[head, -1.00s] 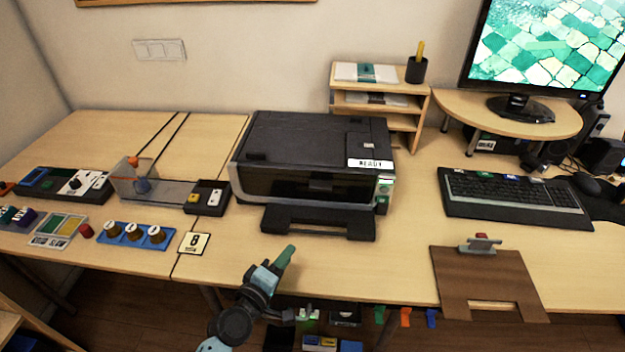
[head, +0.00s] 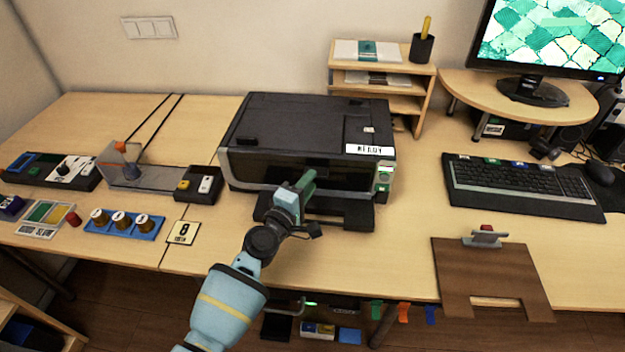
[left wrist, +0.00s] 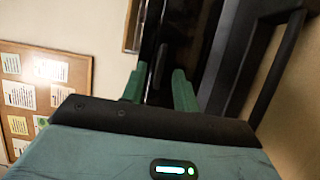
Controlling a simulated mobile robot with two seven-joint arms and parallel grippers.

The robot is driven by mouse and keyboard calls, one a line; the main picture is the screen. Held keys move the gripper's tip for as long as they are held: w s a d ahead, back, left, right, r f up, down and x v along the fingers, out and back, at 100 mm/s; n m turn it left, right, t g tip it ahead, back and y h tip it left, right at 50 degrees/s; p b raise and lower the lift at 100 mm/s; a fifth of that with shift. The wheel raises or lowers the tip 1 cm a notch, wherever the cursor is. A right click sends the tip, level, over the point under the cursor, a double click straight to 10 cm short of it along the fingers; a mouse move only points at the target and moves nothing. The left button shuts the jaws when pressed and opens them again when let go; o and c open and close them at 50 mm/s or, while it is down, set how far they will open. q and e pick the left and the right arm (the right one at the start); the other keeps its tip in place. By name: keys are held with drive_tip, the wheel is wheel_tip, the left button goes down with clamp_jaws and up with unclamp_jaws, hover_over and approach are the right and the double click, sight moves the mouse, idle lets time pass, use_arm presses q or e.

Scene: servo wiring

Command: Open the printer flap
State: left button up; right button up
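The black printer (head: 295,120) stands on the desk with a white READY label on its top. Its flap is the dark glossy front panel (head: 258,168), which looks closed. An output tray (head: 345,213) sticks out below it. My left gripper (head: 306,182) is in front of the panel and hides its middle part. In the left wrist view my left gripper (left wrist: 158,88) has its two green fingers apart, with a small dark bar, perhaps the handle (left wrist: 158,66), showing between them. I cannot tell if it touches. My right gripper is in neither view.
A keyboard (head: 522,188) and a brown clipboard (head: 490,270) lie to the right. A wooden paper shelf (head: 385,82) stands behind the printer.

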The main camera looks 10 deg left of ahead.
use_arm(q)
drive_tip(key=shift+x, duration=1.1)
drive_tip(key=shift+c, duration=0.3)
clamp_jaws()
